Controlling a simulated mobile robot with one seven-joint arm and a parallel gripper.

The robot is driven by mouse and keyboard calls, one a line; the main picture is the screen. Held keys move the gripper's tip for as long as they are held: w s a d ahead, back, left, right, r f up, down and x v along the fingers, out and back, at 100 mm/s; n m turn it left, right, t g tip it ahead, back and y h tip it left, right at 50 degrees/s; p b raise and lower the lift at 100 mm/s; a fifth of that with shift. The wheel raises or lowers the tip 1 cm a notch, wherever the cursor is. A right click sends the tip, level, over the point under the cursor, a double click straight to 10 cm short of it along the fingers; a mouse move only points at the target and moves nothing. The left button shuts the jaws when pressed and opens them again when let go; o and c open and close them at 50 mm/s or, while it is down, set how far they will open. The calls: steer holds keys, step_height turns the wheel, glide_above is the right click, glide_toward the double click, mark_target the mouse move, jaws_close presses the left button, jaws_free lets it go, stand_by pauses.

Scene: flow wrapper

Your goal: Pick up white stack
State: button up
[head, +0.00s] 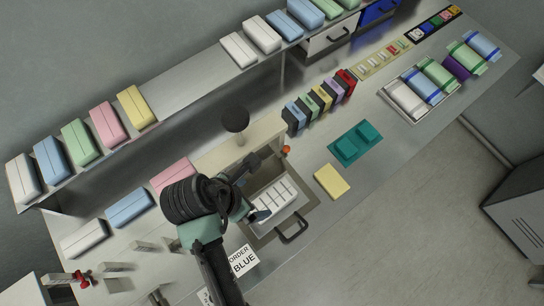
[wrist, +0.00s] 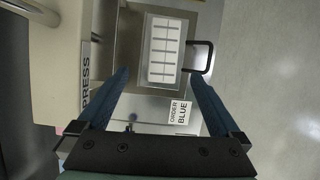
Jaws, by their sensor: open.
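A white block marked into several rectangular segments (head: 276,198) lies in a metal drawer or tray with a dark handle. It also shows in the wrist view (wrist: 163,50), between and beyond my fingers. My gripper (wrist: 158,78) is open and empty, its two blue fingers spread on either side of the block's lower end. In the head view my gripper (head: 252,211) is beside the block's left end, partly hidden by my arm.
A panel marked PRESS (wrist: 88,75) stands close left of my gripper. The drawer handle (head: 293,231) sticks out in front. An ORDER BLUE card (head: 242,261) lies nearby. A yellow block (head: 331,181) and teal piece (head: 355,144) lie to the right.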

mark_target(273, 199)
steer(key=f, duration=0.1)
steer(key=d+f, duration=0.1)
steer(key=shift+s+f, duration=0.3)
steer(key=shift+s, duration=0.05)
steer(key=x, duration=0.4)
steer(key=shift+w+f, duration=0.15)
steer(key=shift+w, duration=0.2)
steer(key=shift+d+f+p, duration=0.3)
steer(key=shift+f+p, duration=0.1)
steer(key=shift+p, duration=0.05)
steer(key=shift+x, duration=2.05)
steer(key=c, duration=1.2)
steer(key=shift+w, duration=0.1)
steer(key=shift+c, duration=0.2)
steer(key=shift+r, duration=0.1)
